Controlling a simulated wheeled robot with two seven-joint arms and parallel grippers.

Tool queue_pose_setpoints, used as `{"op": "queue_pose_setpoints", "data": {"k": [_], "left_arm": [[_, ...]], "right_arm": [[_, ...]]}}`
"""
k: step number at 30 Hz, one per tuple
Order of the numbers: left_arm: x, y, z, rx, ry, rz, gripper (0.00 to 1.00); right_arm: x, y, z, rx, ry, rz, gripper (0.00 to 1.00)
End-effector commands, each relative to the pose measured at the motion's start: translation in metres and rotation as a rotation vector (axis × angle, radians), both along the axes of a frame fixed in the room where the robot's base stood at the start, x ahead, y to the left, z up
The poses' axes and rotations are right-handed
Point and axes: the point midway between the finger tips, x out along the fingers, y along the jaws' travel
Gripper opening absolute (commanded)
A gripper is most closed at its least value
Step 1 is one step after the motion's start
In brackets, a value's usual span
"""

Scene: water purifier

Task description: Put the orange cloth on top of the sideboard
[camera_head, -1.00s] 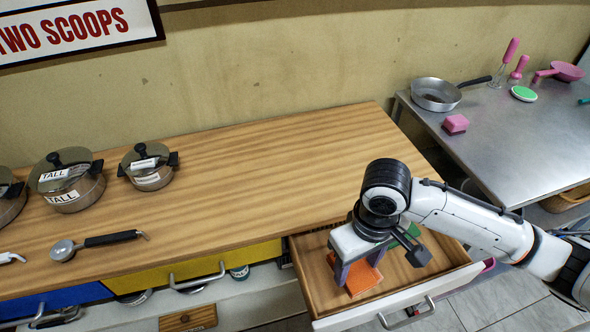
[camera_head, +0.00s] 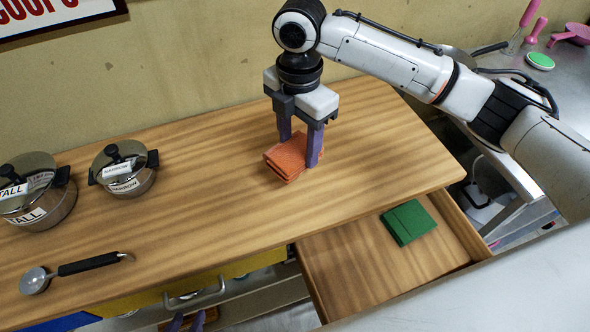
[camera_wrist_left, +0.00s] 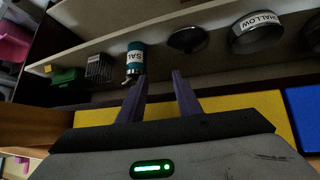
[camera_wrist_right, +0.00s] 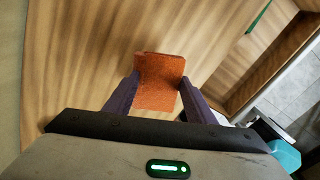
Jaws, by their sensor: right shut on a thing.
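The folded orange cloth (camera_head: 289,158) is between the fingers of my right gripper (camera_head: 300,150), over the right part of the wooden sideboard top (camera_head: 215,200). My right gripper is shut on it, and the right wrist view shows the cloth (camera_wrist_right: 160,85) between the two purple fingers. I cannot tell whether the cloth touches the wood or is just above it. My left gripper (camera_wrist_left: 158,85) is open and empty, facing the shelf below the top. Only its fingertips show at the bottom of the head view (camera_head: 188,322).
The open drawer (camera_head: 345,270) below the top holds a green cloth (camera_head: 408,222). Pots (camera_head: 123,170) and a ladle (camera_head: 75,268) are on the left of the top. The middle of the top is clear. A metal table (camera_head: 560,85) stands at the right.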

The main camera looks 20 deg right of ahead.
Motion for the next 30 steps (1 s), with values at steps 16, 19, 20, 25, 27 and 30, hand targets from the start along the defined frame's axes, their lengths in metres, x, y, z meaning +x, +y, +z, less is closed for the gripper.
{"op": "queue_pose_setpoints", "data": {"k": [16,19,20,25,27,30], "left_arm": [[-0.005,0.0,-0.001,0.0,0.009,0.0,0.31],[-0.005,0.0,-0.001,0.0,0.009,0.0,0.31],[-0.005,0.0,-0.001,0.0,0.009,0.0,0.31],[-0.005,0.0,-0.001,0.0,0.009,0.0,0.31],[-0.005,0.0,-0.001,0.0,0.009,0.0,0.31],[-0.005,0.0,0.0,0.0,0.009,0.0,0.31]], "right_arm": [[-0.001,-0.001,-0.075,0.0,0.001,-0.004,0.29],[0.0,-0.001,-0.079,0.0,-0.001,-0.003,0.29],[0.0,-0.001,-0.079,0.0,-0.002,-0.003,0.29],[0.0,-0.001,-0.079,0.0,-0.001,-0.003,0.29],[-0.001,0.0,-0.08,0.0,-0.001,-0.003,0.29],[0.0,0.0,-0.081,0.0,-0.001,-0.003,0.57]]}}
